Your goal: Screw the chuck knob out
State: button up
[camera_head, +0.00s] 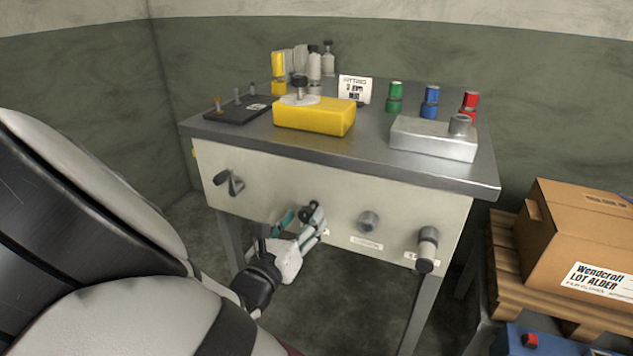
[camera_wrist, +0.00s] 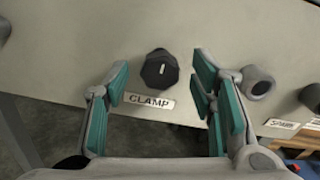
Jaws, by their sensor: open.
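A black faceted knob (camera_wrist: 160,69) on the pale front panel has a label reading CLAMP below it in the wrist view. It also shows in the head view (camera_head: 306,211), partly hidden by my fingers. My gripper (camera_wrist: 164,80) is open, with its teal-padded fingers left and right of this knob and apart from it. My gripper shows low at the panel in the head view (camera_head: 301,220). A grey round collar (camera_head: 368,221) is right of it, and a grey-and-black knob (camera_head: 427,250) is at the panel's right. I cannot read a chuck label.
A black lever (camera_head: 229,181) sticks out at the panel's left. The steel bench top (camera_head: 365,136) carries a yellow block (camera_head: 315,118), a metal box (camera_head: 432,139) and several coloured bottles. A cardboard box (camera_head: 580,245) on a pallet stands at right.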

jog(key=shift+x, duration=1.25)
jog(key=c, duration=1.2)
jog(key=shift+n, duration=0.3)
